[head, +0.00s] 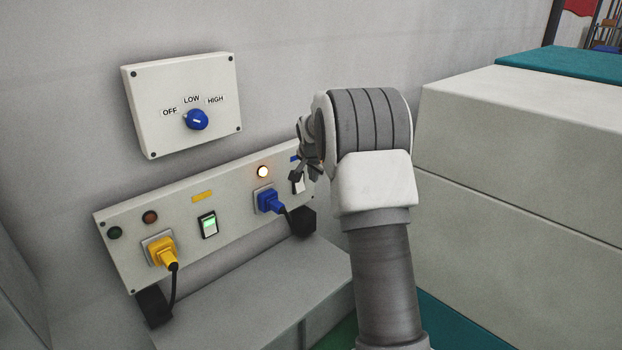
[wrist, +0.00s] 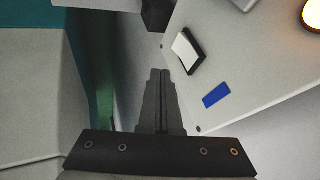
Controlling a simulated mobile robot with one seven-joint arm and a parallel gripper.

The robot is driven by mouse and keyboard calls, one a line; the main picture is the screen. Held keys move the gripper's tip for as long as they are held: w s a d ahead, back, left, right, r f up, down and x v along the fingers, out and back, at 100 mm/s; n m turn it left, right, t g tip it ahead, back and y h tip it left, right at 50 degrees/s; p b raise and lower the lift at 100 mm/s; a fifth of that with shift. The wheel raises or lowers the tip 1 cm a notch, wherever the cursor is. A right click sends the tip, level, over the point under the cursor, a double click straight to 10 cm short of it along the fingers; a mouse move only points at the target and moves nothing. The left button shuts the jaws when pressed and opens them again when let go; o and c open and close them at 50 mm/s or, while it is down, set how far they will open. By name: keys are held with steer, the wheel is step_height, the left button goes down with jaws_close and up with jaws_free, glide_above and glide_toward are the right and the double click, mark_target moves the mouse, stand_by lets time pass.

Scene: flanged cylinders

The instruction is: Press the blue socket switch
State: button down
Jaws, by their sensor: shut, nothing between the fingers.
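The blue socket switch (head: 299,185) is a white rocker in a black frame at the right end of the lower panel, partly covered by my gripper in the head view. In the wrist view the whole switch (wrist: 187,50) shows, with a blue label (wrist: 216,95) beside it. The blue socket holds a blue plug (head: 269,201), and the orange lamp (head: 263,172) above it is lit. My gripper (head: 306,168) is shut and empty, close to the switch. In the wrist view its fingertips (wrist: 160,71) lie just left of the switch; I cannot tell whether they touch it.
The panel (head: 190,248) also carries a yellow plug (head: 163,252), a green-lit switch (head: 208,224) and two dark lamps. A box with a blue knob (head: 197,120) hangs above. A large pale block (head: 520,150) stands close on the right of my arm.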

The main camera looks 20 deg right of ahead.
steer(key=w+a+r+b+v, duration=0.1)
steer(key=v, duration=0.8)
steer(key=shift+w, duration=0.4)
steer(key=s+a+r+n+y, duration=0.1)
steer(key=s+a+r+n, duration=0.15)
steer(key=s, duration=0.45)
steer(key=s+a+r+n, duration=0.2)
steer(key=s+a, duration=0.2)
steer(key=s, duration=0.2)
steer(key=s+a+r+n+y, duration=0.1)
steer(key=s+a+r+n, duration=0.1)
steer(key=s+a, duration=0.35)
steer(key=s+a+f+n, duration=0.2)
steer(key=s+f+n, duration=0.1)
steer(key=s, duration=0.8)
steer(key=s+a+f+n, duration=0.2)
steer(key=s+f+n, duration=0.1)
steer(key=s, duration=0.7)
steer(key=shift+s+a+f+g+y, duration=0.3)
steer(key=shift+s+f+g+y, duration=0.1)
steer(key=shift+f, duration=0.05)
